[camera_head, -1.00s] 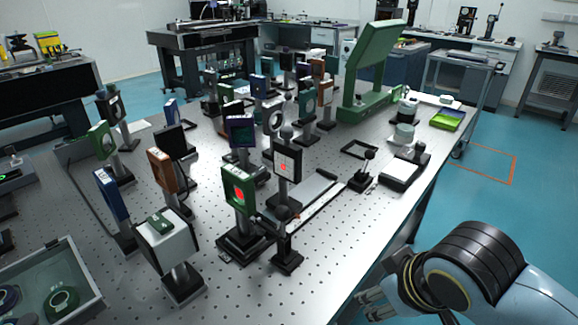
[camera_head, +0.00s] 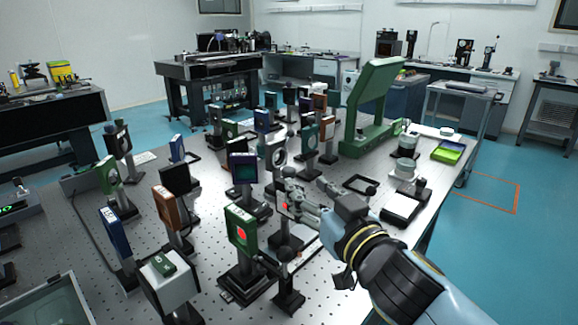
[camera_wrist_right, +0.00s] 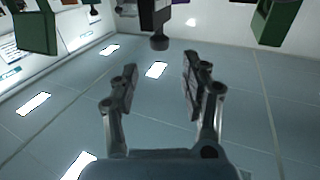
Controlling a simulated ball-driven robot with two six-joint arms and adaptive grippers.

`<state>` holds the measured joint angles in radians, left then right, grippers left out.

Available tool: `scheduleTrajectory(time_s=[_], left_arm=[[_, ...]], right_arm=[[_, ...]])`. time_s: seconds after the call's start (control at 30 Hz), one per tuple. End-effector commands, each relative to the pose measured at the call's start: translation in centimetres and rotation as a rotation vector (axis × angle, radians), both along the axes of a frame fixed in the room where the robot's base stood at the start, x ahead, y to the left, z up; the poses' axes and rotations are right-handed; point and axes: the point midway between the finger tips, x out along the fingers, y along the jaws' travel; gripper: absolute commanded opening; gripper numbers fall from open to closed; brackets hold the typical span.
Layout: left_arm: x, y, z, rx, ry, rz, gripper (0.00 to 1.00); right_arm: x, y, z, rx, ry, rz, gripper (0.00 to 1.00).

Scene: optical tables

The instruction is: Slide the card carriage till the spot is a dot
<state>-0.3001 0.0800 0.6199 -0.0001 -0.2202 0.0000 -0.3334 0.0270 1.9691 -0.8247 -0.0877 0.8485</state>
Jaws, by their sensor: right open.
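My right gripper (camera_head: 289,190) is open at the card. In the right wrist view, which looks upside down, my open fingers (camera_wrist_right: 160,80) point at a dark post with a round knob (camera_wrist_right: 158,43). The knob lies just beyond the fingertips, between them in the picture; I see no contact. The carriage's rail is mostly hidden by my arm. My left gripper is out of view.
Several mounted optics crowd the perforated table (camera_head: 205,270) left of and behind the card. A short dark post (camera_head: 288,285) stands in front. A large green stand (camera_head: 372,105) is at the back right.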

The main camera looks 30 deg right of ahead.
Motion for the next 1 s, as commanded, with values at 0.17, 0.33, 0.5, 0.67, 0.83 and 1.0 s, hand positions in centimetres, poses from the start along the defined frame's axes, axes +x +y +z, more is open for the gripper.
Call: scheduleTrajectory(time_s=[0.17,0.33,0.5,0.67,0.83,1.0], left_arm=[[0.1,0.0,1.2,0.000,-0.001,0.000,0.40],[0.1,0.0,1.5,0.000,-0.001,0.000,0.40],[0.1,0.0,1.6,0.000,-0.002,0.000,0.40],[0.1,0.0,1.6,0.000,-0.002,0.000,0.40],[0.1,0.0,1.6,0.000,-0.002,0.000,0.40],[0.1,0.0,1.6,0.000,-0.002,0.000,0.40]], right_arm=[[3.9,-0.2,0.4,0.000,-0.002,-0.001,0.46],[6.7,-0.4,0.2,0.000,0.000,-0.001,0.46],[8.2,-0.5,0.1,0.000,0.001,-0.002,0.46],[8.5,-0.5,0.0,0.000,0.002,-0.002,0.46],[8.4,-0.5,0.0,0.000,0.002,-0.002,0.44],[8.4,-0.5,0.0,0.000,0.001,-0.002,0.21]])
